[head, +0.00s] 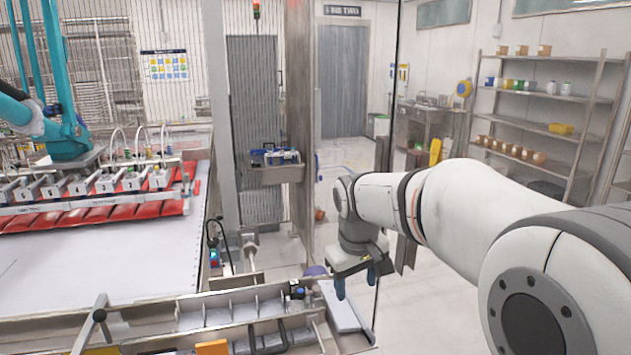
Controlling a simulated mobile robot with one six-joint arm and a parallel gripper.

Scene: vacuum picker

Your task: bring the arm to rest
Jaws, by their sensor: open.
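My arm (455,205) reaches in from the right edge of the head view. My gripper (355,283) hangs at its end near the middle, with its two dark blue fingers pointing down and apart. Nothing shows between the fingers. It is over or in front of a light grey plate (342,309) at the right end of the machine's front rail; I cannot tell the gap between them.
A conveyor bed (90,262) with red packs (95,216) under a row of suction heads (100,187) fills the left. A metal post (298,120) stands behind my gripper. Shelves (545,95) stand at the back right. Open floor (440,300) shows beyond my arm.

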